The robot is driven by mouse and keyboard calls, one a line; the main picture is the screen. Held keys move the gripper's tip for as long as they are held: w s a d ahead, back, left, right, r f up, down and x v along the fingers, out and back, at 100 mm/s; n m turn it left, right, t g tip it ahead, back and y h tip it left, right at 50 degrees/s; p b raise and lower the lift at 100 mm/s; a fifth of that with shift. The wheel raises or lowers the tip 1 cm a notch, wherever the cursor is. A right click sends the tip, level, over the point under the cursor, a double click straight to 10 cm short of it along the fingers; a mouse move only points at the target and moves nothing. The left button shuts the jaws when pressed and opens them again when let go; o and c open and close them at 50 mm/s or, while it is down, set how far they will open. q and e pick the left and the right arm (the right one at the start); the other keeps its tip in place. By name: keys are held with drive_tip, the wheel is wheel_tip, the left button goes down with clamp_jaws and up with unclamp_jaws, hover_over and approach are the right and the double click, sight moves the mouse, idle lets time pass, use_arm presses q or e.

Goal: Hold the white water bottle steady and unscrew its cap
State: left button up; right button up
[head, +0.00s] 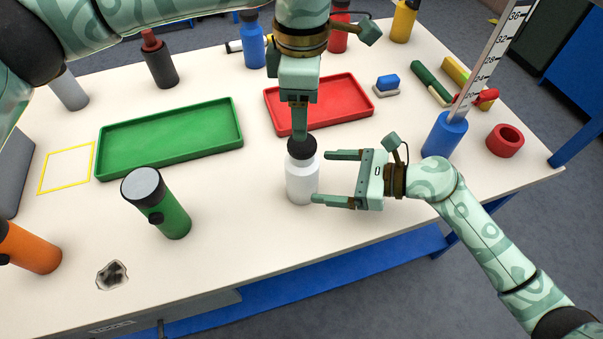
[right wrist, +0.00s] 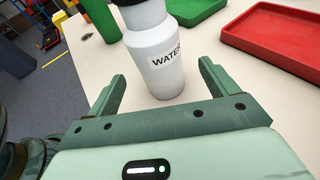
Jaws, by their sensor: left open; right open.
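The white water bottle (head: 302,183) stands upright on the table, with its black cap (head: 301,147) on top. It also shows in the right wrist view (right wrist: 158,62), with dark lettering on its side. My right gripper (head: 320,177) is open, its fingers pointing left at the bottle's body from the right. In the right wrist view the bottle is ahead, between the lines of the two fingers and apparently not gripped. My left gripper (head: 300,135) points down from above, directly at the cap. Its fingertips overlap the cap in the head view, so I cannot tell whether they touch it.
A green tray (head: 170,160) lies left of the bottle and a red tray (head: 335,118) behind it. A blue holder with a ruler (head: 443,137) and a red ring (head: 505,140) stand at right.

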sight(302, 175)
use_arm(q)
drive_tip(key=shift+s, duration=0.1)
use_arm(e)
drive_tip(key=x, duration=0.6)
drive_tip(key=shift+a, duration=0.2)
